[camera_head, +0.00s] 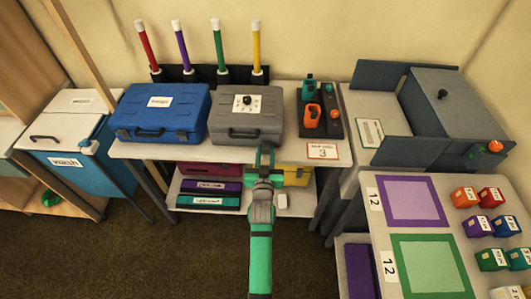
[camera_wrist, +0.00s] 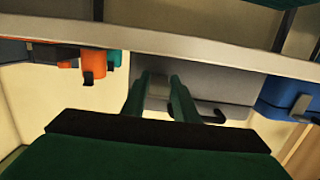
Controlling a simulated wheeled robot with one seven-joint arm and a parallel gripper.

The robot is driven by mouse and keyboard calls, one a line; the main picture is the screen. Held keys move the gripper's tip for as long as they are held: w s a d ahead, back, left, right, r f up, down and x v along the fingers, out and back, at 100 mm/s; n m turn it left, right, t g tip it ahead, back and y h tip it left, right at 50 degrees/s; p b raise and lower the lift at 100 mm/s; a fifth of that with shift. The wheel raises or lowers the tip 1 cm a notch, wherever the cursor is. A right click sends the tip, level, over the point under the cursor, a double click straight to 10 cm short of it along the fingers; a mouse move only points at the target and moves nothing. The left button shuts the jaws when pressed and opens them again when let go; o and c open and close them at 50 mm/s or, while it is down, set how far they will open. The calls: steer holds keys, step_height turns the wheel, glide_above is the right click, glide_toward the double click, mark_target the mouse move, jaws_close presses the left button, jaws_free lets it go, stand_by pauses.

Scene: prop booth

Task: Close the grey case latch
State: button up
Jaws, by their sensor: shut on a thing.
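The grey case (camera_head: 222,122) lies flat on the table with its lid down. It has a dark front handle (camera_head: 243,133) and a white card with a black knob on top. My gripper (camera_head: 265,152) reaches up to the right part of the case's front. In the wrist view, which looks upside down, the two green fingers of my gripper (camera_wrist: 157,85) point at the front of the grey case (camera_wrist: 215,88), beside its handle (camera_wrist: 208,115). They are shut on the small grey latch (camera_wrist: 158,78), which is mostly hidden between them.
A blue case (camera_head: 160,112) stands left of the grey one, and an orange and green tool set (camera_head: 313,115) stands right. Colored batons (camera_head: 220,50) stand behind. The table edge (camera_wrist: 220,62) runs close to my fingers. A lower shelf (camera_head: 230,205) holds several boxes.

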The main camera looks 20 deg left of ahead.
mark_target(266, 143)
steer(key=g, duration=0.1)
steer(key=r+g, duration=0.1)
steer(key=r+g+h, duration=0.1)
steer(key=g, duration=0.1)
steer(key=shift+w+a+r, duration=0.1)
steer(key=shift+w+r, duration=0.05)
steer(key=shift+w, duration=0.1)
steer(key=shift+w+a+r+g+h, duration=0.15)
steer(key=shift+r+g+h, duration=0.1)
steer(key=shift+g, duration=0.6)
steer(key=shift+w+d+r+g+h, duration=0.15)
steer(key=shift+r+g+h, duration=0.1)
steer(key=shift+g, duration=0.6)
steer(key=shift+a, duration=0.1)
steer(key=o, duration=1.1)
steer(key=shift+c, duration=0.2)
steer(key=v, duration=1)
steer(key=shift+s+r, duration=0.2)
steer(key=shift+r, duration=0.15)
steer(key=shift+w, duration=0.1)
